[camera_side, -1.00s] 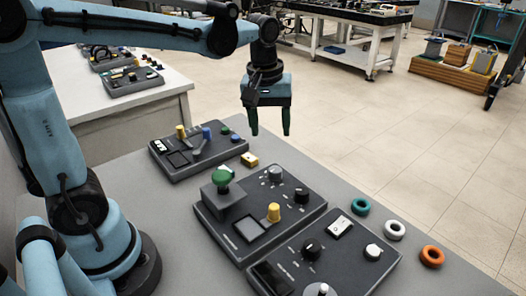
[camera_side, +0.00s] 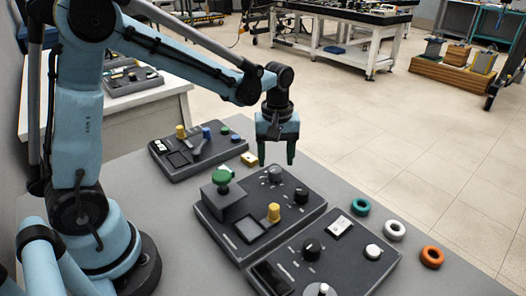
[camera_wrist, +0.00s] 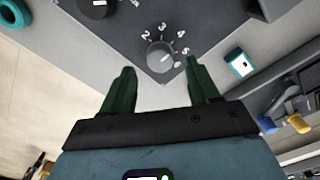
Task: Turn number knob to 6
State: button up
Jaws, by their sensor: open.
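The number knob (camera_side: 275,174) is a grey round dial at the far corner of the middle dark panel. In the wrist view the knob (camera_wrist: 158,56) has white digits around it, with 2, 3 and 4 readable. Its pointer setting is too small to tell. My gripper (camera_side: 277,161) hangs above it, pointing down, with green fingers apart. In the wrist view my gripper (camera_wrist: 160,69) is open and empty, its fingertips on either side of the knob in the picture. The fingers appear above the knob, not touching it.
The middle panel (camera_side: 231,258) also carries a green mushroom knob (camera_side: 222,177), a black knob (camera_side: 301,195) and a yellow knob (camera_side: 274,212). Teal (camera_side: 361,206), white (camera_side: 394,229) and orange (camera_side: 432,256) rings lie at right.

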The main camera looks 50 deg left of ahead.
aim_at(275, 169)
jog(key=shift+f, duration=1.7)
jog(key=c, duration=1)
jog(key=shift+c, duration=0.2)
